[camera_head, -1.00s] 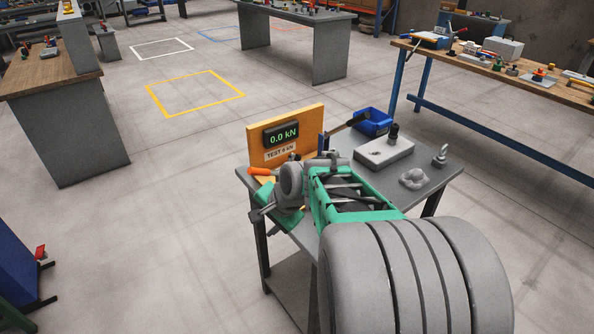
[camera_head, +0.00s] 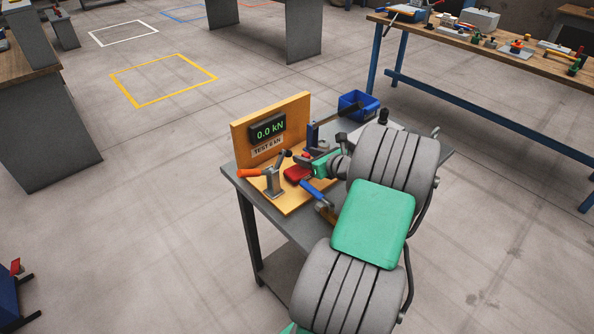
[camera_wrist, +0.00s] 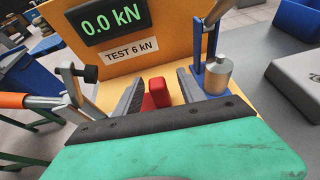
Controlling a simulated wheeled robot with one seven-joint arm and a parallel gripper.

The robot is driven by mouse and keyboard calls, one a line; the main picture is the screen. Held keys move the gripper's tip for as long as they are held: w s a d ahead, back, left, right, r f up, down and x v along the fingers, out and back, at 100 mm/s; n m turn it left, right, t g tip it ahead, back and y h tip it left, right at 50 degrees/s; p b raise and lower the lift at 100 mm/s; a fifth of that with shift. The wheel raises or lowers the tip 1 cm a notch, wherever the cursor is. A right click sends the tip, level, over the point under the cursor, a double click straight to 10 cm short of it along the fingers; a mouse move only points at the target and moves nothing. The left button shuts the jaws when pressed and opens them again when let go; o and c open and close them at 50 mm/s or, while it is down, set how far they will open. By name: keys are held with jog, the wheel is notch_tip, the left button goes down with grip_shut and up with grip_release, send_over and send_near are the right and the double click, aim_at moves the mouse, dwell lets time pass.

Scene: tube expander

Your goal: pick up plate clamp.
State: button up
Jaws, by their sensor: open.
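A small red piece (camera_head: 297,174), which seems to be the plate clamp, rests on the orange test stand (camera_head: 240,130) below its display. It also shows in the wrist view (camera_wrist: 155,92), between and beyond my fingers. My gripper (camera_head: 310,163) is open, with its grey fingers on either side of the red piece in that view. I cannot tell whether they touch it. My green gripper body hides the near part of the piece. An orange-handled lever tool (camera_head: 274,180) stands left of the red piece.
The display (camera_head: 267,130) reads 0.0 kN. A blue post with a metal cylinder (camera_wrist: 215,75) stands close to the right finger. A blue-handled tool (camera_head: 313,190) lies near my arm. A blue bin (camera_head: 358,105) stands at the back of the grey table (camera_head: 240,185).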

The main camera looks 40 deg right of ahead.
jog(key=x, duration=0.3)
jog(key=shift+w+a+f, duration=0.1)
jog(key=shift+w+f, duration=0.05)
jog(key=shift+f, duration=0.05)
jog(key=shift+a, duration=0.1)
grip_shut()
jog(key=shift+r, duration=0.15)
dwell(0.9)
